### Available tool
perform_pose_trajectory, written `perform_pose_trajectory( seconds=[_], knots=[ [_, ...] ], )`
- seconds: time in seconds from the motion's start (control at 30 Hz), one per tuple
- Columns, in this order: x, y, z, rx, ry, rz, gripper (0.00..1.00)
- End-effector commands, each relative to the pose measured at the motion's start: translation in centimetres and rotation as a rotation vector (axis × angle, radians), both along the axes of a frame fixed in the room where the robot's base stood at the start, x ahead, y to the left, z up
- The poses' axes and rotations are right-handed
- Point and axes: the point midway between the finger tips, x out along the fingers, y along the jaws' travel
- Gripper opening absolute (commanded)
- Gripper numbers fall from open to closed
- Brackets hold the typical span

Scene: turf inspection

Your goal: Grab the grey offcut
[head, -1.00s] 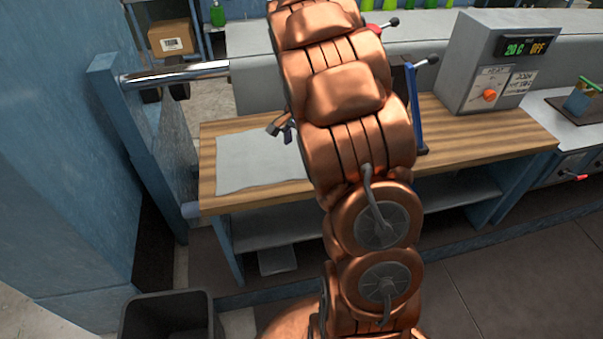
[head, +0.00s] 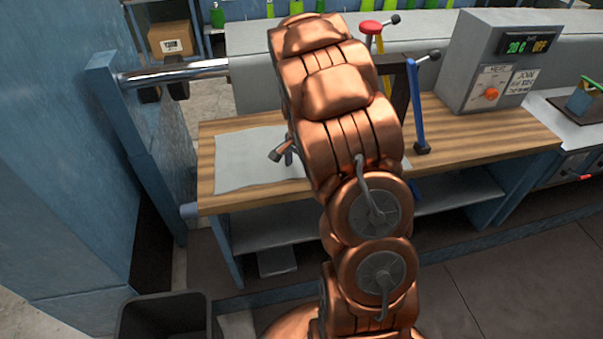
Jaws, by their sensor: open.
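The grey offcut (head: 245,165) looks like a flat, pale grey sheet lying on the left part of the wooden bench top (head: 208,180). Its right part is hidden behind my copper arm. My gripper (head: 281,155) shows only in part at the left side of the arm, as small dark fingers over the sheet. It is open, with nothing seen between the fingers. I cannot tell how high it is above the sheet or whether it touches it.
A control box (head: 490,62) stands at the back right of the bench. A blue lever (head: 416,110) rises just right of my arm. A metal roller (head: 175,74) is at the left. A dark bin (head: 165,315) stands at front left.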

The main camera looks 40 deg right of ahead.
Motion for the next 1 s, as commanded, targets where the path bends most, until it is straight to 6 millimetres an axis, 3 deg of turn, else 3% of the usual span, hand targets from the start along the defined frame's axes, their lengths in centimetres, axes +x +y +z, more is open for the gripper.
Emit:
perform_pose_trajectory(
  seconds=[0.7, 1.0],
  knots=[
    [0.0, 0.0, -1.2, 0.000, 0.000, 0.000, 0.83],
    [-0.1, 0.0, -1.1, 0.001, 0.001, 0.000, 0.68]
  ],
)
